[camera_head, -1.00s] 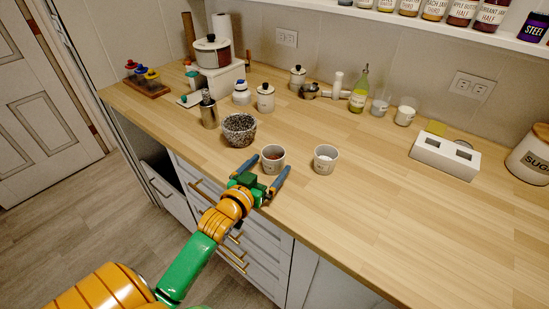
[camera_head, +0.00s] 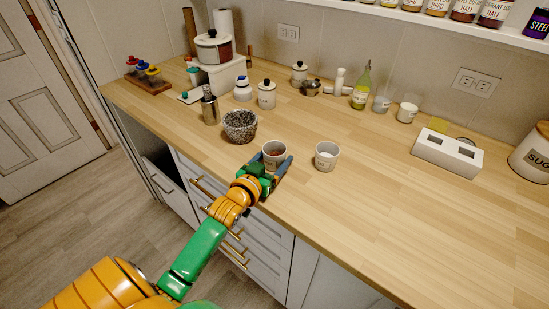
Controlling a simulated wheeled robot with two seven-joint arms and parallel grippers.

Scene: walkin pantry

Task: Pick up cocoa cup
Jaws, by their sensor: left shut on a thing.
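The cocoa cup (camera_head: 275,148), a small white cup with brown contents, stands upright at the front edge of the wooden counter. My left gripper (camera_head: 274,168) has its two blue-grey fingers around the cup's sides and is shut on it. The gripper's green body hides the cup's lower front. A similar white cup (camera_head: 326,156) with pale contents stands just to the right, apart from the gripper. My right gripper is not in view.
A dark speckled bowl (camera_head: 239,126) and a metal canister (camera_head: 209,108) stand left of the cup. Lidded jars (camera_head: 266,95), a green bottle (camera_head: 361,88) and a white block with two holes (camera_head: 446,154) stand farther back. The right front counter is clear.

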